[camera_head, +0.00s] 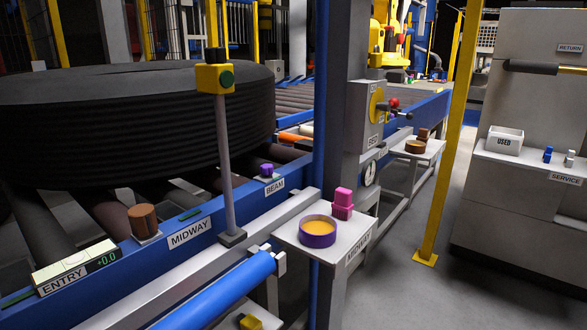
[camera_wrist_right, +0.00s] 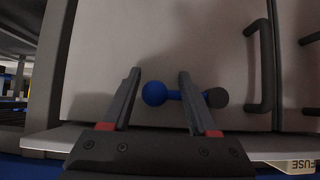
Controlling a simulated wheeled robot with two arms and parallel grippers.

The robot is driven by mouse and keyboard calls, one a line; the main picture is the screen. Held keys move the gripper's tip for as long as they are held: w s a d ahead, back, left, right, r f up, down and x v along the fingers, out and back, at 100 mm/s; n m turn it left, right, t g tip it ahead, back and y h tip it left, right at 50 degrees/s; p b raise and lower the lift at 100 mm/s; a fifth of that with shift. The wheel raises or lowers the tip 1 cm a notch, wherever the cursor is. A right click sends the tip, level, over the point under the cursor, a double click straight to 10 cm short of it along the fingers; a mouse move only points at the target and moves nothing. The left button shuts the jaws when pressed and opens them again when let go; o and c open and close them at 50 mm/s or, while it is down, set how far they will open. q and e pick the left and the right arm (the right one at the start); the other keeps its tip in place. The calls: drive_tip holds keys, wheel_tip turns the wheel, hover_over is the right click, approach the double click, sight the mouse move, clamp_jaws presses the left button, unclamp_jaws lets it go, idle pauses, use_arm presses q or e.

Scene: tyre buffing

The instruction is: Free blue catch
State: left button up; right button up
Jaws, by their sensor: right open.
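The blue catch (camera_wrist_right: 154,94) shows in the right wrist view. It has a round blue knob at the left, and a blue stem running right to a dark round end (camera_wrist_right: 216,97). It lies across a pale flat panel (camera_wrist_right: 150,40). My right gripper (camera_wrist_right: 160,76) is open, with the blue knob showing between its fingers. The right finger crosses in front of the stem. I cannot tell whether either finger touches the catch. Neither the blue catch nor either gripper can be made out in the head view.
A dark handle (camera_wrist_right: 263,65) stands right of the catch, above a FUSE label (camera_wrist_right: 303,165). In the head view, a large black tyre (camera_head: 130,120) lies on rollers, beside a yellow button box (camera_head: 215,79) on a post. A yellow pole (camera_head: 450,140) stands before a grey cabinet (camera_head: 530,230).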

drive_tip(key=p+v, duration=0.2)
drive_tip(key=v, duration=0.4)
drive_tip(key=shift+d+f+p, duration=0.15)
drive_tip(key=shift+p, duration=0.15)
